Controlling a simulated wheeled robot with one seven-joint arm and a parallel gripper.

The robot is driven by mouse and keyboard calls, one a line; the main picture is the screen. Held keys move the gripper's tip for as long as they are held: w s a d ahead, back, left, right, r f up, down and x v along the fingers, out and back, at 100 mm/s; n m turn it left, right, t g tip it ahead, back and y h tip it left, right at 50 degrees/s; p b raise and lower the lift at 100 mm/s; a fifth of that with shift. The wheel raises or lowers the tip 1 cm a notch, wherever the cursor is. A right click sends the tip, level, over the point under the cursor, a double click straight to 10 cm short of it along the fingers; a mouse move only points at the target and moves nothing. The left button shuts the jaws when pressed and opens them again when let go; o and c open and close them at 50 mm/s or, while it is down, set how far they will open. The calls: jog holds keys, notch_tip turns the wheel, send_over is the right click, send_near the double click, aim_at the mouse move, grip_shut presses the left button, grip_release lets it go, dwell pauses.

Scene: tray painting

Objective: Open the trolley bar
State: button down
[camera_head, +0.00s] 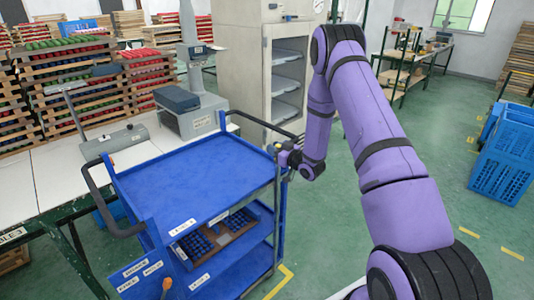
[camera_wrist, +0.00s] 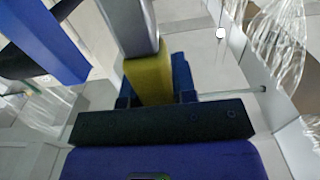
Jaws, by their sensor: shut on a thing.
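The blue trolley (camera_head: 190,180) stands in the middle of the head view, with a flat upper deck. A thin upright metal bar (camera_head: 277,205) runs down its right front corner. My gripper (camera_head: 284,153) is at the top of this bar, beside the deck's right edge, and is shut on it. The fingertips are small and partly hidden there. In the wrist view, a grey bar (camera_wrist: 132,25) with a yellow part (camera_wrist: 148,80) runs down to the dark gripper body. The trolley's blue edge (camera_wrist: 45,40) shows at upper left.
A lower shelf holds a tray (camera_head: 213,238) with dark blue pieces. A black handle (camera_head: 105,205) curves along the trolley's left side. A white table (camera_head: 70,180) stands close at left, a cabinet (camera_head: 275,75) behind. Blue crates (camera_head: 505,160) stand right; green floor between is clear.

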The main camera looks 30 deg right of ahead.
jog(key=shift+d, duration=0.2)
jog(key=c, duration=0.9)
grip_release()
jog(key=v, duration=1)
jog(key=shift+s+d, duration=0.1)
jog(key=shift+s, duration=0.25)
